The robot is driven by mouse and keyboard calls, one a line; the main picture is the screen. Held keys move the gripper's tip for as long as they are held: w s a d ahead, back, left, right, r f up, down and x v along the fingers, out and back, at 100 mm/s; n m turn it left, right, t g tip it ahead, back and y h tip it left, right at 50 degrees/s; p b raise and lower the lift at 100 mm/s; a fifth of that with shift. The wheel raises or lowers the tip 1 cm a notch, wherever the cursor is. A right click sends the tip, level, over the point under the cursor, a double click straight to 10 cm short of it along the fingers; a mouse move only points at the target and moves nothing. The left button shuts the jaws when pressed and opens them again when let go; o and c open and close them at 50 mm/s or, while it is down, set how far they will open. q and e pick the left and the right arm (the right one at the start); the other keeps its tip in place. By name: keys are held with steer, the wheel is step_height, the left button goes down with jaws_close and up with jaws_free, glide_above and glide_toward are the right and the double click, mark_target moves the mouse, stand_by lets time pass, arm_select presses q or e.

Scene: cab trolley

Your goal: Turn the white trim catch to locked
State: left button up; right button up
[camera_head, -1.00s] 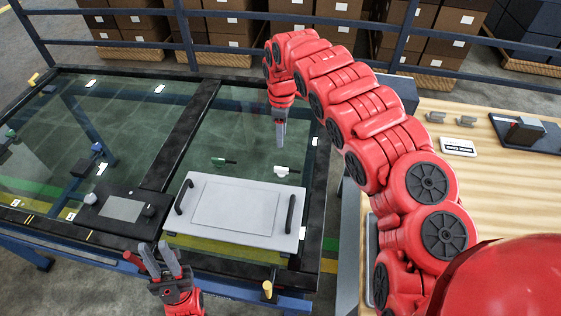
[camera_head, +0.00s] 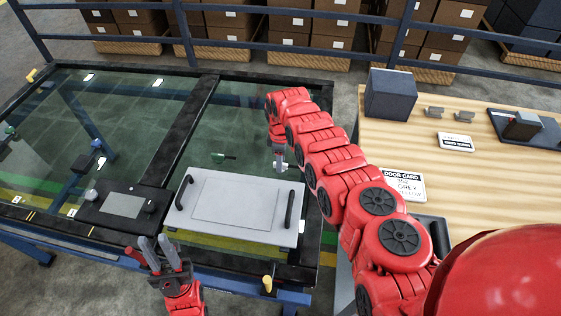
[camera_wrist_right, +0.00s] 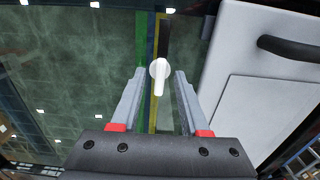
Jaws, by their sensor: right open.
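The white trim catch (camera_wrist_right: 159,75) shows in the right wrist view as a round head with a short lever pointing toward the gripper's palm. It lies over the glass, left of the pale grey panel (camera_wrist_right: 245,75). My right gripper (camera_wrist_right: 161,90) is open, with a finger on either side of the catch; I cannot tell whether they touch it. In the head view my right gripper (camera_head: 280,165) points down just behind the panel (camera_head: 235,205) and hides the catch. My left gripper (camera_head: 172,250) is open and empty in front of the panel.
The panel has two black handles (camera_head: 289,210). A black unit with a grey plate (camera_head: 123,206) stands left of it. A wooden bench (camera_head: 455,185) at right carries a door card sign (camera_head: 402,186), a dark box (camera_head: 391,94) and small grey parts.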

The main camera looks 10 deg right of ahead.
jaws_close()
steer(key=shift+m, duration=0.4)
steer(key=m, duration=0.6)
steer(key=shift+w+m, duration=0.1)
steer(key=shift+m, duration=0.2)
steer(key=m+b, duration=0.2)
steer(key=m, duration=0.2)
steer(key=shift+a+f+m, duration=0.1)
steer(key=shift+f+m, duration=0.05)
steer(key=shift+m, duration=0.15)
steer(key=m+b, duration=0.2)
steer(key=m, duration=0.1)
steer(key=shift+m+b, duration=0.65)
steer(key=shift+m, duration=0.75)
steer(key=shift+r, duration=0.2)
